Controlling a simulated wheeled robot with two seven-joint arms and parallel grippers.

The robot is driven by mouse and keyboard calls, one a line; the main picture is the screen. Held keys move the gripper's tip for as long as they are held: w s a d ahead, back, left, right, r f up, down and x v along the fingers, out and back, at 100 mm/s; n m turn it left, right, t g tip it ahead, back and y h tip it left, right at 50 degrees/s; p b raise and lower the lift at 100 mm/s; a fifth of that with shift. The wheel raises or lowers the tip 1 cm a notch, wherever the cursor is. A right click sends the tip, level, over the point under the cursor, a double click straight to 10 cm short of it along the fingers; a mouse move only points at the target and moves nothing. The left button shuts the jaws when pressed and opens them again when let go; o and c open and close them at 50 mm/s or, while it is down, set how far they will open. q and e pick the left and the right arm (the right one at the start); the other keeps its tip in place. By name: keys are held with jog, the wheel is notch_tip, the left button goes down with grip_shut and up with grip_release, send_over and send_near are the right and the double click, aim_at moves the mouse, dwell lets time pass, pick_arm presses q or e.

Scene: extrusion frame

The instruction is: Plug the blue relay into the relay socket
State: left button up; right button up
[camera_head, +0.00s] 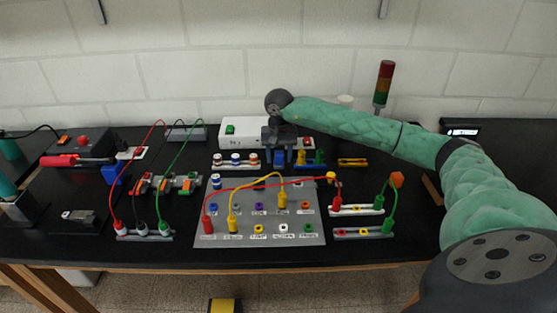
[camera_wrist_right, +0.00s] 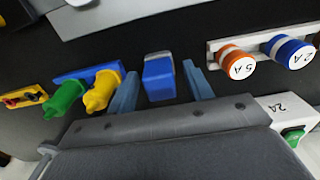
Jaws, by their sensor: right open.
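The blue relay (camera_wrist_right: 159,78) is a blue block with a grey end, seen in the right wrist view between the two fingers of my right gripper (camera_wrist_right: 160,90). Dark gaps show on both sides of it, so the fingers are open and apart from it. In the head view my right gripper (camera_head: 279,157) points down at the back middle of the table, and its fingers and the parts around them hide most of the relay. I cannot tell surely which piece is the relay socket. My left gripper is not in view.
Yellow (camera_wrist_right: 102,90) and green (camera_wrist_right: 65,97) plugs stand close on one side of the gripper. A fuse strip with capped holders (camera_wrist_right: 237,63) is on the other. A grey panel (camera_head: 260,238) with cables lies in front. A signal tower (camera_head: 383,84) stands behind.

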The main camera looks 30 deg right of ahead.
aim_at(279, 153)
jog(key=shift+b, duration=0.45)
dwell(0.5)
grip_shut()
jog(key=shift+r, duration=0.2)
jog(key=shift+r+p, duration=0.75)
jog(key=shift+r, duration=2.05)
